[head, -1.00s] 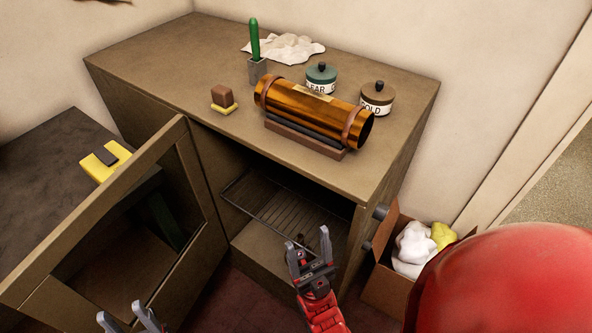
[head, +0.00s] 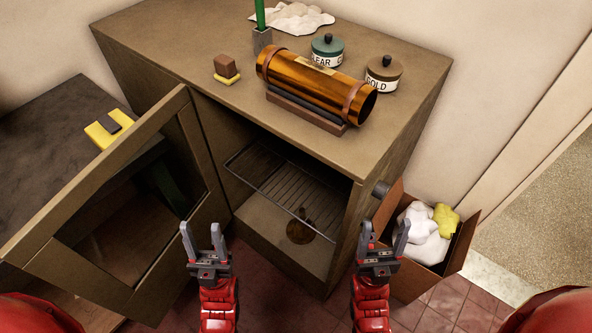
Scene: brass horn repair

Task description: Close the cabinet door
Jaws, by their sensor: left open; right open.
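The cabinet (head: 180,40) is brown, with a square opening in its front. Its door (head: 110,165), a wooden frame around a dark see-through pane, stands wide open to the left. Inside, a wire rack (head: 280,178) spans the opening, and a small brass-coloured object (head: 300,231) sits on the floor below it. My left gripper (head: 202,238) is open and empty, in front of the opening, right of the door's lower right corner. My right gripper (head: 384,238) is open and empty, in front of the cabinet's right side. Neither visibly touches the door.
On the cabinet top are a brass tube (head: 315,82) on a cradle, a CLEAR jar (head: 327,50), a GOLD jar (head: 383,74), a brown block (head: 226,68) and a white cloth (head: 292,17). A cardboard box (head: 455,250) of rags stands at right. A dark worktop (head: 50,140) lies left.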

